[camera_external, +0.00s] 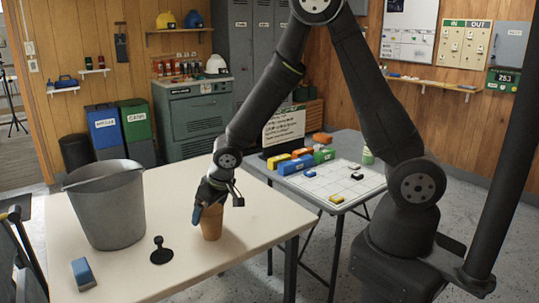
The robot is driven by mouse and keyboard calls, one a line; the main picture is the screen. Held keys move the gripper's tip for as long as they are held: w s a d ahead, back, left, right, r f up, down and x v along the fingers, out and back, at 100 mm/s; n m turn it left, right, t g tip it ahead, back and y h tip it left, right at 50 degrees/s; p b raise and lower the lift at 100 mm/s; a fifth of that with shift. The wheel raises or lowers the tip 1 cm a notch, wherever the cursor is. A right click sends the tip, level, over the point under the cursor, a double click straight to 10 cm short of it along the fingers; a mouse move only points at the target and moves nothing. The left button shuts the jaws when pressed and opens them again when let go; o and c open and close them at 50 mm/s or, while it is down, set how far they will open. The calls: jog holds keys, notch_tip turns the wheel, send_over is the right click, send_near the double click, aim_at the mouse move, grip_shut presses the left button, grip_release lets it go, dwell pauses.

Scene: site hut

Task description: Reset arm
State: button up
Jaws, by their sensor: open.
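My gripper (213,202) points down at the middle of the pale table (225,255), close over a tan tapered cup (211,226) that stands upright there. The jaws are open. A blue part shows at the gripper's left side; I cannot tell whether it is a fingertip or something else. The gripper overlaps the cup's top in this view, so I cannot tell whether they touch. The cup's rim is mostly hidden.
A grey metal bucket (104,207) stands left on the table. A black knobbed object (161,252) and a blue-and-grey block (83,273) lie nearer the front. A second table (300,178) behind holds a white grid sheet, coloured blocks and a sign (284,129).

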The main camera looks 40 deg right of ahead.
jog(key=d+r, duration=1)
jog(key=d, duration=0.2)
notch_tip(320, 180, up, 11)
jog(key=w+d+m, duration=0.2)
jog(key=w+d, duration=0.4)
jog(key=w, duration=0.1)
jog(key=shift+w+r+h, duration=0.25)
jog(key=shift+r+h, duration=0.15)
